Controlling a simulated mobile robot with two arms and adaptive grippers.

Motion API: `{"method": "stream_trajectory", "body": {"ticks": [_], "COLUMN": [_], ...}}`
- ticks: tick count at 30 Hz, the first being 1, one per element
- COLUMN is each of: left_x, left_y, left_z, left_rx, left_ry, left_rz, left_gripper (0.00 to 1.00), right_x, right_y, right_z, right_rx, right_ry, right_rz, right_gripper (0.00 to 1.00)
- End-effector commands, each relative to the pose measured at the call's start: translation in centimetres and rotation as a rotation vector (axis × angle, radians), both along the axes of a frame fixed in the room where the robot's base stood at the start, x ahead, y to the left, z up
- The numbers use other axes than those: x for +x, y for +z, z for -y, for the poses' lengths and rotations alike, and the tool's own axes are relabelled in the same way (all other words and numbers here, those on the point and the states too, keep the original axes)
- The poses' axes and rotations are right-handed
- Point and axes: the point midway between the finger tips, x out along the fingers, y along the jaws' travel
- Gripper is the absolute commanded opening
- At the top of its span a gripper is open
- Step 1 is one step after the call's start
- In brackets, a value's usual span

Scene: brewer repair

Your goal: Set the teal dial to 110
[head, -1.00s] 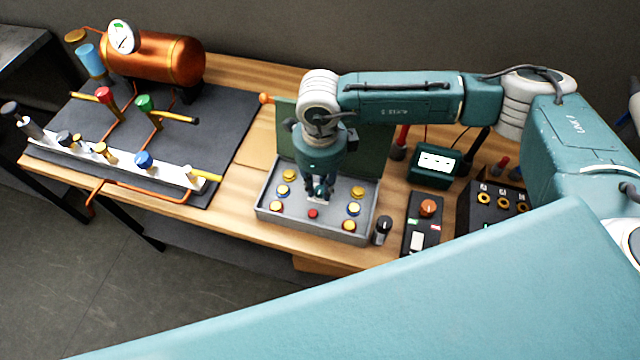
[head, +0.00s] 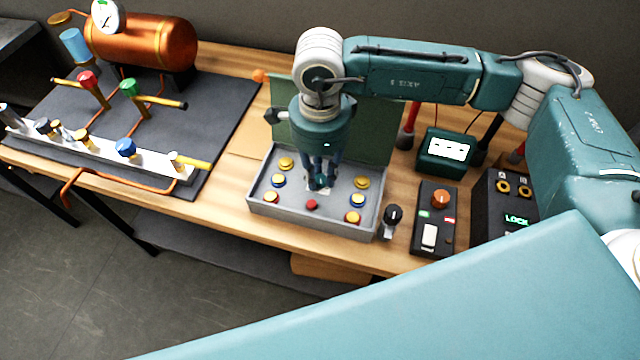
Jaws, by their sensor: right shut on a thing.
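My right gripper (head: 320,184) points straight down into an open grey box (head: 310,222) on the wooden bench. Its fingers are closed in the middle of the box floor, over a small pale plate. They are shut on what seems to be the teal dial, which the fingers hide almost wholly. The dial's pointer and numbers cannot be read from here. My left gripper is not in view.
Yellow, blue and red buttons (head: 312,204) surround the fingers. A black knob (head: 392,215), a switch panel with an orange knob (head: 440,198) and a black box showing LOCK (head: 516,219) stand to the right. A copper tank (head: 150,42) stands at the back left.

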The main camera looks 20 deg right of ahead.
Motion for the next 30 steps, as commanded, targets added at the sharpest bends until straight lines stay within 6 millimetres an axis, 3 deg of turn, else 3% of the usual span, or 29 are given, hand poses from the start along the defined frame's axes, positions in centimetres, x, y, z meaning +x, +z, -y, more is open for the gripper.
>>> {"method": "stream_trajectory", "body": {"ticks": [1, 12, 21, 30], "left_x": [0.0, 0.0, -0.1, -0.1], "left_y": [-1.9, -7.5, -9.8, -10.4], "left_z": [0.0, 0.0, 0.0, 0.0], "left_rx": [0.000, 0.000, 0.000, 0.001], "left_ry": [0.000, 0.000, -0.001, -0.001], "left_rz": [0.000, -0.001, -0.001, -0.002], "left_gripper": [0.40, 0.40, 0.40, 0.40], "right_x": [0.4, 0.3, 0.3, 0.3], "right_y": [-0.6, -0.3, 0.0, 0.4], "right_z": [0.0, 0.0, 0.0, -0.1], "right_rx": [0.003, 0.002, 0.001, 0.002], "right_ry": [0.044, 0.362, 0.522, 0.580], "right_rz": [0.012, 0.011, 0.011, 0.012], "right_gripper": [0.00, 0.00, 0.00, 0.00]}}
